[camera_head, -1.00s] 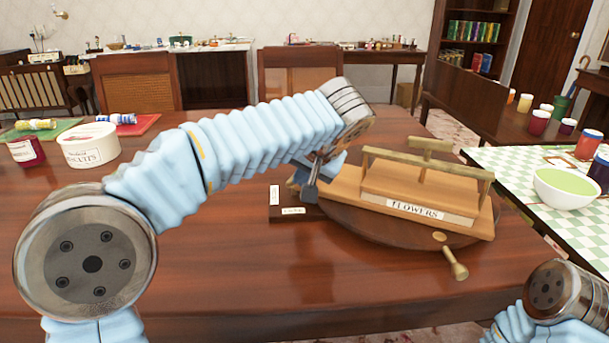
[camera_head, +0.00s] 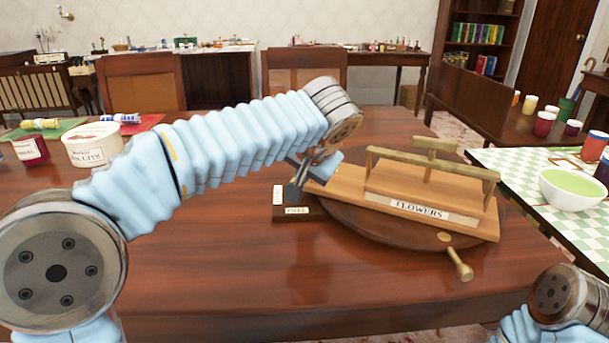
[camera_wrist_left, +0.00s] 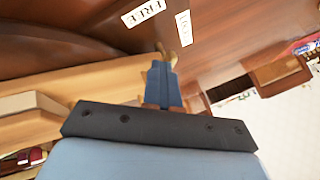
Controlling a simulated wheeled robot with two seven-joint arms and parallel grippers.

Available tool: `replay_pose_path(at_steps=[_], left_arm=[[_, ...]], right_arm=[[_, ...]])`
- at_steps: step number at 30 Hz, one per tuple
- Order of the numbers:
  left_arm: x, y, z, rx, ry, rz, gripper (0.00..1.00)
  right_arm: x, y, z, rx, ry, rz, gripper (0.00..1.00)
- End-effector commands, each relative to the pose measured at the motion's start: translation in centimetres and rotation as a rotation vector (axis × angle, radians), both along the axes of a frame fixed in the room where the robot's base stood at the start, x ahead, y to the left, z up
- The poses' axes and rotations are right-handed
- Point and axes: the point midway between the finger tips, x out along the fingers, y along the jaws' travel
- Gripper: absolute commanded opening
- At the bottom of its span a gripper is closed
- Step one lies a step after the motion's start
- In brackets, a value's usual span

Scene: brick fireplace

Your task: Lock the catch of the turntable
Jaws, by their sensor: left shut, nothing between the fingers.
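The turntable (camera_head: 350,228) is a round dark wooden disc on the table, carrying a wooden stand with brass rails labelled FLOWERS (camera_head: 420,211). At its left edge is the catch's dark base (camera_head: 317,210) with two white labels; one reads FREE in the left wrist view (camera_wrist_left: 143,12), the other is not clearly legible. My left gripper (camera_head: 293,194) is shut and empty, its fingertips low over this base. In the left wrist view, a brass piece (camera_wrist_left: 186,34), perhaps the catch's lever, shows just beyond the blue fingers (camera_wrist_left: 163,85); contact cannot be told. My right gripper is out of view.
A brass knob (camera_head: 461,266) sticks out at the turntable's front. A biscuit tub (camera_head: 92,146) and a dark red jar (camera_head: 31,151) stand at the left. A green bowl (camera_head: 572,188) stands on the checked table at the right. The front middle of the table is clear.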

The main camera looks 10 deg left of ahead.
Motion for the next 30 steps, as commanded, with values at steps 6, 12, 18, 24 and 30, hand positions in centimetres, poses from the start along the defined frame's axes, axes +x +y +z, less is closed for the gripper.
replay_pose_path(at_steps=[6,12,18,24,30], left_arm=[[-0.2,0.5,-0.1,0.001,0.001,-0.062,0.00],[-0.3,1.0,-0.1,0.002,0.001,-0.183,0.00],[-0.5,1.8,0.0,0.001,0.001,-0.361,0.00],[-0.5,2.4,0.1,0.001,0.000,-0.499,0.00],[-0.4,3.0,0.0,0.001,0.002,-0.496,0.00]], right_arm=[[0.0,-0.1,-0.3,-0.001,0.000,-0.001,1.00],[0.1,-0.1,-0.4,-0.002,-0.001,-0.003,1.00],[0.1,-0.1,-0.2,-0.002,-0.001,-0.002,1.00],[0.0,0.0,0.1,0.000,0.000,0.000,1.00],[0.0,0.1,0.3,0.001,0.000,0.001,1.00]])
